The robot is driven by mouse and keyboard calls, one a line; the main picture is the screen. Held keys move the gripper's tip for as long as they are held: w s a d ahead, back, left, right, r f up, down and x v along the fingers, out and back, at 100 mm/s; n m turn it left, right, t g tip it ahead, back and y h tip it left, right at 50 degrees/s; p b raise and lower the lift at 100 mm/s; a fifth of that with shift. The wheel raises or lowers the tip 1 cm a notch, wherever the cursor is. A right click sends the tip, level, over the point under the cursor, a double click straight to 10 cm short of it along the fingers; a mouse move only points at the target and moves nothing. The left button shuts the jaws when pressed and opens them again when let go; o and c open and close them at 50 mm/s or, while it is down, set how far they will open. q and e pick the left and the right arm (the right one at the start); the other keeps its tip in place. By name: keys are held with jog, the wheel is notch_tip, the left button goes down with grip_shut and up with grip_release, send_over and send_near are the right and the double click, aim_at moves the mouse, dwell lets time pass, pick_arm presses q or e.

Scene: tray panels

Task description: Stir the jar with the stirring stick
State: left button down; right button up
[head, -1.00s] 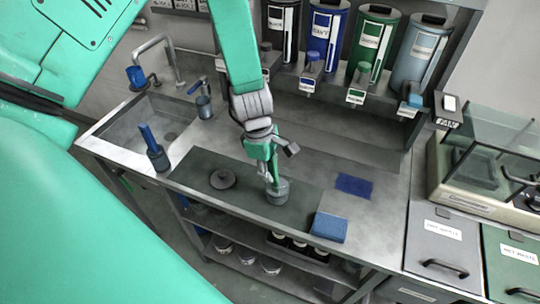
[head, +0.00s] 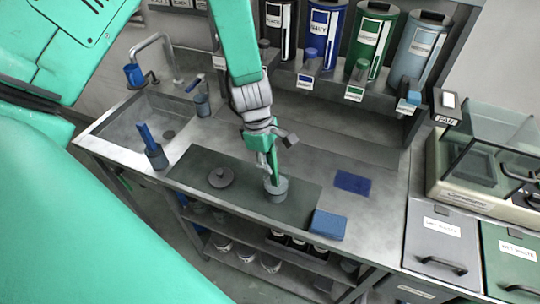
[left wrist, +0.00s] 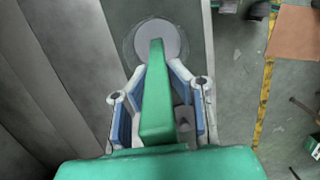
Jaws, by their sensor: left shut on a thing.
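The jar (head: 276,191) stands upright on the dark mat (head: 292,208) on the bench. In the left wrist view its round pale grey contents (left wrist: 172,36) show inside a clear rim. My left gripper (head: 265,155) is above the jar, pointing down. It is shut on the green stirring stick (head: 273,173), whose lower end is inside the jar opening. In the left wrist view the stick (left wrist: 157,105) runs between the blue-padded fingers to the contents, which hide or blend with its tip. My right gripper is not in view.
A dark round lid (head: 221,177) lies left of the jar. A blue sponge block (head: 328,225) and a blue cloth (head: 353,183) are to the right. A holder with a blue-handled tool (head: 155,155) stands by the sink (head: 130,125). Dispensers (head: 372,45) line the back.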

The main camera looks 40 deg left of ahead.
pick_arm(q)
jog(key=shift+r, duration=4.35)
jog(key=shift+r, duration=2.5)
